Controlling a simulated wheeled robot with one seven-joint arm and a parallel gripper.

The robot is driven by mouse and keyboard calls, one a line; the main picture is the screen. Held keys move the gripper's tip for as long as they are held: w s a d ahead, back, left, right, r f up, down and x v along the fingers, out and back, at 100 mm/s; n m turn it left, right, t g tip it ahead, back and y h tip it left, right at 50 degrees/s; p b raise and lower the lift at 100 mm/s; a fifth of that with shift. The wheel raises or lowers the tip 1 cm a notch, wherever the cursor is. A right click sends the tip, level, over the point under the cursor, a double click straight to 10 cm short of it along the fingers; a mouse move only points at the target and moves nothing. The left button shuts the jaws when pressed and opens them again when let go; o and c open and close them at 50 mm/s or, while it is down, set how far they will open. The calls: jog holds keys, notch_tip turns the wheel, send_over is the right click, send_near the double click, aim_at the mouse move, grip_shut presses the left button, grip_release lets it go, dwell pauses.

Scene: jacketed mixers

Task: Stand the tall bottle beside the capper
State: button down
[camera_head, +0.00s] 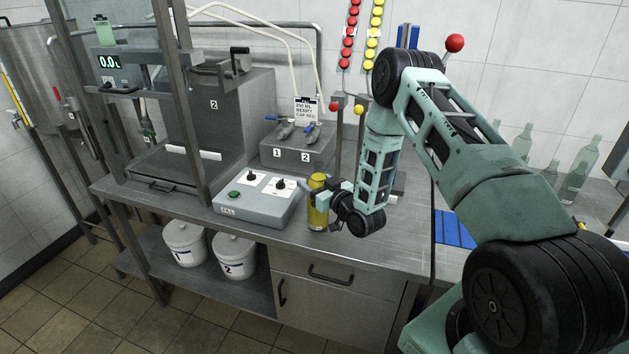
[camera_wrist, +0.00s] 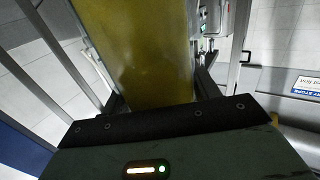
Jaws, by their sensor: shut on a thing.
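The tall bottle (camera_head: 317,212) is yellow and upright at the front of the steel bench, right of the grey control box. My gripper (camera_head: 322,196) reaches it from the right and is shut on it. I cannot tell whether its base touches the bench. In the wrist view the yellow bottle (camera_wrist: 150,50) fills the middle between the fingers, its ends out of frame. A red-knobbed lever (camera_head: 454,43) shows behind my arm; my arm hides what is below it, and I cannot tell whether it is the capper.
The control box (camera_head: 255,200) stands close left of the bottle. Behind it are a valve block (camera_head: 298,148) marked 1 and 2 and thin posts with red and yellow knobs. Clear bottles (camera_head: 575,170) stand at the right. A blue mat (camera_head: 455,230) lies right of my gripper.

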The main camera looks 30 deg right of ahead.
jog(key=shift+f, duration=0.1)
dwell(0.3)
jog(key=shift+c, duration=2)
grip_release()
jog(key=s+b, duration=0.4)
jog(key=s, duration=0.8)
jog(key=shift+d, duration=0.4)
